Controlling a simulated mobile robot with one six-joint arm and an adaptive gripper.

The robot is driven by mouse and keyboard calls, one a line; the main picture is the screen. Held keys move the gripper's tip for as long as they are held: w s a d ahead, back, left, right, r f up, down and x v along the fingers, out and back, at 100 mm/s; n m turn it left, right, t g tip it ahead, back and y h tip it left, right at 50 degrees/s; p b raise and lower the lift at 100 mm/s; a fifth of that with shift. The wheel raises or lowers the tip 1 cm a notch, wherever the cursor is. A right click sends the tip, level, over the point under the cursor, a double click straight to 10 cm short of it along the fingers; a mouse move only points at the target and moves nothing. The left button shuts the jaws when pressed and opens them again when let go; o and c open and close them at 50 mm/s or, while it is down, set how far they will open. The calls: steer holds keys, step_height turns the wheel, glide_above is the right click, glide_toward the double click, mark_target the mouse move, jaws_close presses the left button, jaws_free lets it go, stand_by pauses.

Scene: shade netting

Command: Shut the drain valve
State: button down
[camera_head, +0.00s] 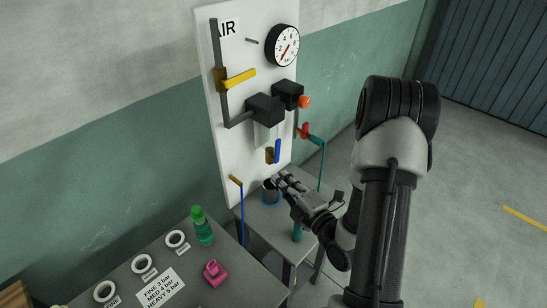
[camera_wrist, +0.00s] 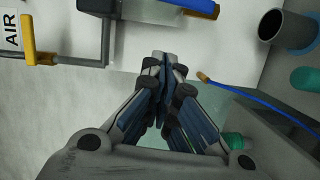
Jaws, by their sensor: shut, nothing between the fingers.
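The drain valve appears to be the small brass valve (camera_head: 269,156) with a blue lever (camera_head: 278,150), low on the white panel under the regulator's clear bowl. In the head view the lever stands roughly upright beside the brass body. In the wrist view part of the blue lever (camera_wrist: 200,6) shows at the top edge, cut off by the frame. My gripper (camera_head: 273,183) is below the valve, apart from it, with its fingers towards the panel. In the wrist view my gripper (camera_wrist: 165,58) has its fingertips together, with nothing between them.
A yellow lever (camera_head: 238,79), a gauge (camera_head: 283,45) and black regulator blocks (camera_head: 265,109) are on the panel (camera_head: 214,115). A blue hose (camera_head: 242,215) hangs at the lower left. A dark cup (camera_wrist: 286,29) is near my gripper. A green bottle (camera_head: 202,226) and pink padlock (camera_head: 215,272) stand on the table.

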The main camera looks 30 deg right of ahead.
mark_target(277, 151)
steer(key=w+d+b, duration=0.1)
steer(key=w+b, duration=0.1)
steer(key=w, duration=0.1)
steer(key=w+b, duration=0.2)
steer(key=w, duration=0.2)
steer(key=w+d+b, duration=0.1)
steer(key=w+b, duration=0.1)
steer(key=w, duration=0.2)
steer(key=shift+d+f+b, duration=0.25)
steer(key=shift+d+b, duration=0.1)
